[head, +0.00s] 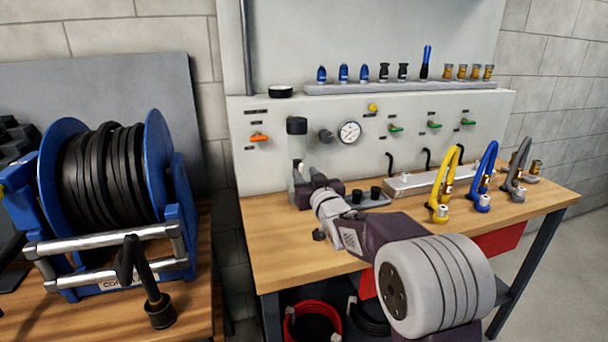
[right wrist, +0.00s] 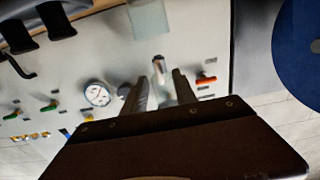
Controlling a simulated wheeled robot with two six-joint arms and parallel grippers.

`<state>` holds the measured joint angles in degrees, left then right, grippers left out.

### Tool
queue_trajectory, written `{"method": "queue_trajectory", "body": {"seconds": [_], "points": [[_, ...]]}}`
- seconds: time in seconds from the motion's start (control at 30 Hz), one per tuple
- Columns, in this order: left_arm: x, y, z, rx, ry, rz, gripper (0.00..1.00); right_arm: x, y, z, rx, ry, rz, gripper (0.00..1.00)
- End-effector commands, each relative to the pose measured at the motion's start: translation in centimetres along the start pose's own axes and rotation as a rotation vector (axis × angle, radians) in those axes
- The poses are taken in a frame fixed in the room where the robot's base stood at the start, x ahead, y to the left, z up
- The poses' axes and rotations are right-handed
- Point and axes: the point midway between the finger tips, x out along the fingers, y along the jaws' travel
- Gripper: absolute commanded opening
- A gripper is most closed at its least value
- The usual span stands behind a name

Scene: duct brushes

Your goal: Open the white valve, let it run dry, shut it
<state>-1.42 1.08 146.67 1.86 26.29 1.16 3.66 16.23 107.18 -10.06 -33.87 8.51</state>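A small white valve (head: 298,154) sits under the black-topped cylinder (head: 297,127) on the panel, left of the gauge. In the right wrist view, which is turned upside down, a pale fitting (right wrist: 158,67) that looks like this valve lies between and just beyond my fingertips. A clear container (head: 297,184) stands below it, partly hidden by my gripper; it also shows in the wrist view (right wrist: 149,18). My right gripper (head: 304,172) is open, with its fingers apart (right wrist: 158,86) and nothing visibly held. Valve position and any flow are too small to tell. My left gripper is out of view.
The panel carries an orange lever (head: 259,138), a gauge (head: 349,132) and several green levers (head: 396,128). Yellow, blue and grey hoses (head: 487,178) stand on the bench's right. A blue hose reel (head: 112,180) stands left. The bench's front left (head: 268,250) is clear.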

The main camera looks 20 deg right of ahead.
Motion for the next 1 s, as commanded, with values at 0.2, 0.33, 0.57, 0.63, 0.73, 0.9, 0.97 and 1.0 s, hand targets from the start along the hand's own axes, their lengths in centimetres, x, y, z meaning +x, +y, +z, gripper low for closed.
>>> {"method": "queue_trajectory", "body": {"seconds": [0.2,0.33,0.57,0.63,0.73,0.9,0.97,1.0], "points": [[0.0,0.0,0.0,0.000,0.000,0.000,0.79,1.8,0.0,0.0,0.000,-0.001,-0.001,0.34],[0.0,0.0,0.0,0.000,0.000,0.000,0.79,1.9,0.0,0.1,0.000,-0.001,0.000,0.34],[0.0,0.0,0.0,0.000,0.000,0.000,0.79,1.8,0.0,0.0,0.000,-0.001,0.000,0.00],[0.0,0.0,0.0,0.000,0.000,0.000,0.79,1.8,0.0,0.0,0.000,-0.001,-0.001,0.00],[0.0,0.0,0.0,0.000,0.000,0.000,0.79,1.8,0.0,0.0,0.002,-0.001,-0.001,0.00],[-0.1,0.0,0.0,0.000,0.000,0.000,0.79,1.8,0.0,0.0,0.028,-0.001,-0.001,0.00],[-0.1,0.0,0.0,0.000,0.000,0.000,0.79,1.8,0.0,0.0,0.051,-0.001,-0.001,0.00],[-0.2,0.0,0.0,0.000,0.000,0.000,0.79,1.8,0.0,0.0,0.068,0.000,0.000,0.00]]}}
